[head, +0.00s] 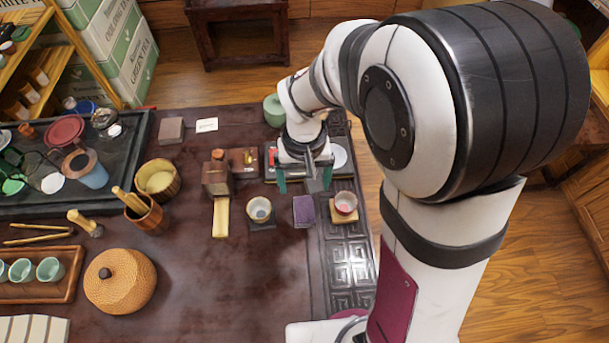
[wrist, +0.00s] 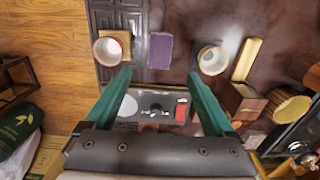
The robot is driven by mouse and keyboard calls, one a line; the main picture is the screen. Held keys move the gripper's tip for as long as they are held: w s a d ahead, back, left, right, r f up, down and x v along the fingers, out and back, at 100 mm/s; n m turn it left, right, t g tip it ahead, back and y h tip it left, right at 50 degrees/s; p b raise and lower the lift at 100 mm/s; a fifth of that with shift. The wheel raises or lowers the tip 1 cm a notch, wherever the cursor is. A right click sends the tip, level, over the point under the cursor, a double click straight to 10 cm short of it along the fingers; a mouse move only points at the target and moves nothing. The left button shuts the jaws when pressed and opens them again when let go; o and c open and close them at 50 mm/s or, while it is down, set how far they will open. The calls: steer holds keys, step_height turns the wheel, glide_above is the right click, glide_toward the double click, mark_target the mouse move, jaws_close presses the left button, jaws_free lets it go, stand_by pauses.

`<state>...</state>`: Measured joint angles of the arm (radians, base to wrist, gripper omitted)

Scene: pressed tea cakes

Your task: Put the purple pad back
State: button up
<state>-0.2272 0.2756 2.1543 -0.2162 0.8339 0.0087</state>
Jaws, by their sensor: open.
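The purple pad (head: 304,211) lies flat and bare on the dark table, between two small cups. It also shows in the wrist view (wrist: 160,51) at the top middle, beyond my fingertips. My gripper (head: 305,183) is open and empty, with its green fingers spread and pointing down, just behind the pad in the head view. In the wrist view the fingers (wrist: 160,76) stand apart with nothing between them. One cup (head: 345,203) sits on a tan pad (head: 351,217) to the purple pad's right. The other cup (head: 260,209) sits to its left on a dark pad (wrist: 198,52).
A flat tray-like thing with a red piece (wrist: 181,111) lies under my gripper. A yellow block (head: 221,217), brown boxes (head: 216,178) and a wooden bowl (head: 158,179) stand left. A woven lidded pot (head: 120,281) is front left. The table in front of the purple pad is clear.

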steer(key=s+d+r+m+y, duration=0.1)
steer(key=s+r, duration=0.3)
steer(key=s, duration=0.5)
steer(key=s+d+r+m, duration=0.2)
steer(key=s+r+m, duration=0.2)
steer(key=s, duration=0.5)
steer(key=shift+d+r+m+y, duration=0.3)
steer(key=shift+d+r+y, duration=0.1)
steer(key=shift+r, duration=0.35)
steer(key=shift+w, duration=0.1)
